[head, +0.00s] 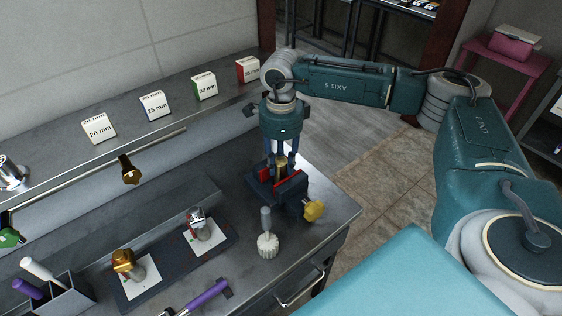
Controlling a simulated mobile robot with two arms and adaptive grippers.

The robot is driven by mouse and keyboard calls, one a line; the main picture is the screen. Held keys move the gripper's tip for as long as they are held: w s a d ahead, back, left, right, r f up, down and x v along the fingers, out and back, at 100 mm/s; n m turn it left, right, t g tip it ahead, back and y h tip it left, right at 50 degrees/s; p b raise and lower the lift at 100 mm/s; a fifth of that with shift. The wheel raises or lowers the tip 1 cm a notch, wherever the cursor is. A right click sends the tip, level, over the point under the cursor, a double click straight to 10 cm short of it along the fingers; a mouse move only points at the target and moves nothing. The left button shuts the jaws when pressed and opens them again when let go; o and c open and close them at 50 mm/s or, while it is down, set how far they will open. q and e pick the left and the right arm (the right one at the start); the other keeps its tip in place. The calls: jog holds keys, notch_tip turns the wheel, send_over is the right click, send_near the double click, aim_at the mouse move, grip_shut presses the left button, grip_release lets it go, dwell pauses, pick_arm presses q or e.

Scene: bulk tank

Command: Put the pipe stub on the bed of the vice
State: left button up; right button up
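The vice (296,190) stands near the right end of the grey workbench, with red-lined jaws and a yellow handle knob. A small brass-coloured pipe stub (281,164) stands upright between the jaws; its lower end is hidden, so I cannot see whether it touches the bed. My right gripper (281,155) points straight down over the vice. Its two fingers stand wide on either side of the stub, seemingly with a gap to it. My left gripper is not in view.
A brush (267,244) stands in front of the vice. A dark tray (168,259) holds a brass and a chrome fitting on white cards. A purple-handled tool (205,297) lies at the front. Size-marked boxes (155,105) line the back shelf.

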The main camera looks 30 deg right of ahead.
jog(key=o, duration=0.4)
jog(key=shift+r, duration=0.4)
notch_tip(320, 180, up, 12)
jog(key=b, duration=0.3)
jog(key=shift+f, duration=0.25)
